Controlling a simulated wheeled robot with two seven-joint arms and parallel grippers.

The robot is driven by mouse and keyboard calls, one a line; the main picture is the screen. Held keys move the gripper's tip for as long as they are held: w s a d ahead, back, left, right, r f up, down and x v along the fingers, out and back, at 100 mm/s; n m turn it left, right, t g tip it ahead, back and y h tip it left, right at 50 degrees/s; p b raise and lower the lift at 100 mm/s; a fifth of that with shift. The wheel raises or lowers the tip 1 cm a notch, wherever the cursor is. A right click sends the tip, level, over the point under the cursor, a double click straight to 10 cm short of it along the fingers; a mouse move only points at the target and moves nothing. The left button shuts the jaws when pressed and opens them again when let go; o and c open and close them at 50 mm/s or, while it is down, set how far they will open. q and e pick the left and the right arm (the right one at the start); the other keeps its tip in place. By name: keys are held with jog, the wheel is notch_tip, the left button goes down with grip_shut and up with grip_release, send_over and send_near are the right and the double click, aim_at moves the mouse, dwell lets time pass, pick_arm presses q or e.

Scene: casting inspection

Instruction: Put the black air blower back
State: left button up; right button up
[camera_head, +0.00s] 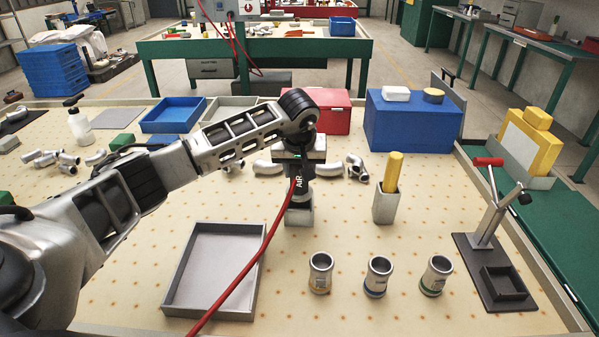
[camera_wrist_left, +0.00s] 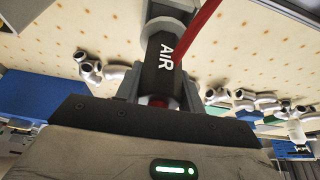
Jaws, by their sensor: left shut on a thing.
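The black air blower (camera_head: 297,188) hangs upright under my left gripper (camera_head: 300,160), with its white lettering facing the camera. My left gripper is shut on it. In the left wrist view, the blower (camera_wrist_left: 160,62) sits between the fingers and points away from the palm. A red hose (camera_head: 262,250) runs from it toward the front edge. The blower's lower end is at a small grey square holder (camera_head: 299,216); I cannot tell how deep it is in it. My right gripper is not in view.
A grey holder with a yellow tool (camera_head: 391,180) stands to the right. Several metal cups (camera_head: 377,276) stand in front. An empty grey tray (camera_head: 212,270) lies front left. Metal pipe elbows (camera_head: 268,167) lie behind the blower. A stand with a red handle (camera_head: 486,235) is far right.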

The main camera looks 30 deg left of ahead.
pick_arm(q)
jog(key=shift+f+p, duration=0.3)
jog(key=shift+f, duration=0.55)
jog(key=o, duration=1)
jog(key=shift+d, duration=0.1)
